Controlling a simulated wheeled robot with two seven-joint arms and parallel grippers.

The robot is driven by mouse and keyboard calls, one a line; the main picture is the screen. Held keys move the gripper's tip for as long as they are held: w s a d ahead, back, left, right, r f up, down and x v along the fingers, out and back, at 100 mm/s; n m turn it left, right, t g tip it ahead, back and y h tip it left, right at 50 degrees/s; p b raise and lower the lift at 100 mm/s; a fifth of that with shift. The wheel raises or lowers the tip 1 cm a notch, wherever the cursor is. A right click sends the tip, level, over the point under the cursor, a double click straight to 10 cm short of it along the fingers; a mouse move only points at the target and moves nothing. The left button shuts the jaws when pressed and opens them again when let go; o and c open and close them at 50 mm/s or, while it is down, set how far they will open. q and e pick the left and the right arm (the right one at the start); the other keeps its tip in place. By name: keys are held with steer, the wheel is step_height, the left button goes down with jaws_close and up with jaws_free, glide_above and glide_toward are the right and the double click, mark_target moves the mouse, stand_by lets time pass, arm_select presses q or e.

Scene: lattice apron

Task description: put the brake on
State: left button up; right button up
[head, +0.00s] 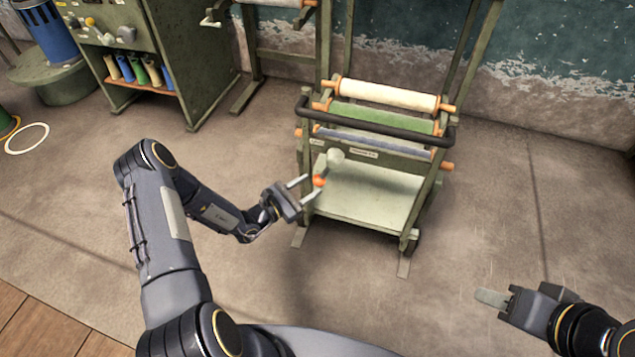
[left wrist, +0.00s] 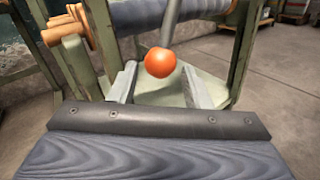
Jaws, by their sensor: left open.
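The brake lever shows as an orange ball knob (head: 319,180) on a grey rod that runs up to a round pale hub (head: 335,156) on the front of a green rolling cart (head: 377,194). My left gripper (head: 311,190) is open at the knob. In the left wrist view the knob (left wrist: 160,62) sits between the two spread fingers, nearer their tips; I cannot tell whether either finger touches it. My right gripper (head: 491,298) is low at the right, away from the cart; its finger gap does not show clearly.
The cart carries cream (head: 388,95), green and blue rolls and a black push bar (head: 376,127) across its front. A green cabinet (head: 150,50) stands at the back left, with a blue bin (head: 50,32) beside it. The floor in front is clear.

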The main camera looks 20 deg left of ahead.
mark_target(320, 179)
arm_select(q)
steer(key=x, duration=0.5)
steer(key=shift+b, duration=0.35)
steer(key=shift+c, duration=0.3)
steer(key=shift+s, duration=0.1)
jaws_close()
